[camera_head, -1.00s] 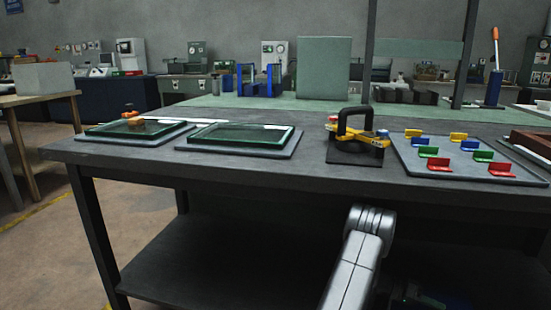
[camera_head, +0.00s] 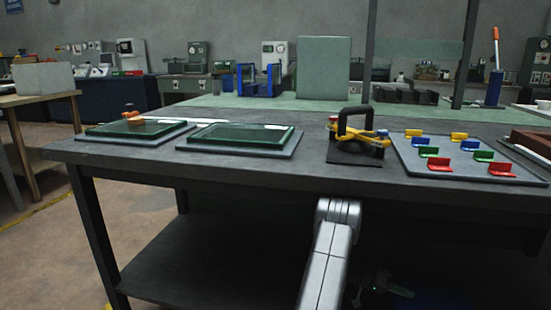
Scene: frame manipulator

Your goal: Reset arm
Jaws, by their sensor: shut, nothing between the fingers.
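The silver links of my arm (camera_head: 330,245) rise from the bottom edge to a rounded joint just below the front edge of the workbench (camera_head: 250,185). My gripper (camera_head: 402,292) shows only dimly in the shadow under the bench, right of the silver link, as a small dark shape with green spots. It is shut and empty, apart from all objects on the bench. Its finger detail is too dark to make out.
Two green-framed panels (camera_head: 240,137) (camera_head: 135,131) lie on grey plates. A black-handled fixture with yellow parts (camera_head: 353,140) stands right of them. A grey tray (camera_head: 415,168) holds several coloured brackets. A lower shelf (camera_head: 190,265) spans beneath. Floor is open at left.

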